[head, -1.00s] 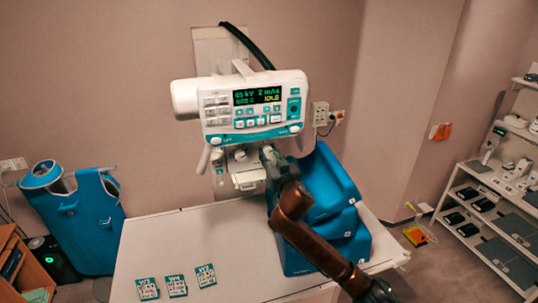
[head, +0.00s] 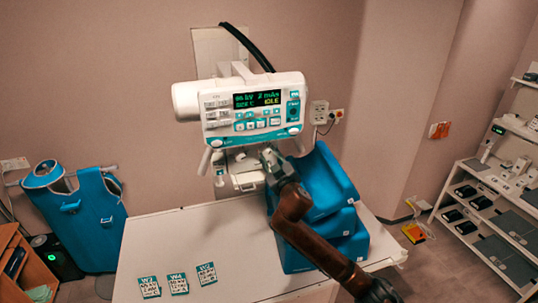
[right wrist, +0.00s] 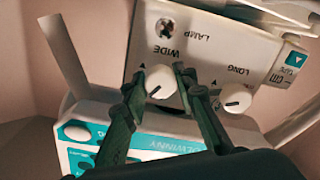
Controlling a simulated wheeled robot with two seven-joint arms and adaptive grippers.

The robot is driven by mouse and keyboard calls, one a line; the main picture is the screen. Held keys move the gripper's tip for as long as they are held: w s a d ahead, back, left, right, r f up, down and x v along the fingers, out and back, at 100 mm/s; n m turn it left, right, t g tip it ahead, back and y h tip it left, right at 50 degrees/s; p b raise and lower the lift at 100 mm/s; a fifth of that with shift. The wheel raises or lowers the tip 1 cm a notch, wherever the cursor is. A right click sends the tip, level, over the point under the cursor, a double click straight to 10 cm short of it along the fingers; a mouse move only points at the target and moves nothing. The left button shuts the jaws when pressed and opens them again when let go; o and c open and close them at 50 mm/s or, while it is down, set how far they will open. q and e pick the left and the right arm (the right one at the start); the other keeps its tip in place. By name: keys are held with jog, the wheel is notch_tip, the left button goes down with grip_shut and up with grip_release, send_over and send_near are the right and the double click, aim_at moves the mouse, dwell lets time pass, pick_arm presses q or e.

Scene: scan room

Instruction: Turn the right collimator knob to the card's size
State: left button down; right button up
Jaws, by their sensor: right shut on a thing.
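The white X-ray head (head: 213,130) hangs at the wall, with the collimator under its control panel. In the right wrist view, two white knobs show upside down: the WIDE knob (right wrist: 160,83) and the LONG knob (right wrist: 237,99), each with a dark pointer line. My right gripper (right wrist: 158,84) is shut on the WIDE knob, one finger on each side of it; in the head view it covers that knob. The display (head: 257,99) has a line that seems to read SIZE C, and IDLE. Cards (head: 149,287) (head: 178,284) (head: 206,274) lie on the table; their small print is unreadable. My left gripper is out of view.
The white table (head: 240,240) has a wide bare top. Blue blocks (head: 330,180) stand at its right, beside my right arm. A blue apron (head: 90,225) hangs at the left, and shelves (head: 490,205) stand at the right.

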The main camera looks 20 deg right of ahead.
dwell(0.4)
jog(key=o, duration=1.2)
jog(key=shift+c, duration=0.2)
jog(key=s, duration=1.2)
jog(key=shift+d, duration=0.2)
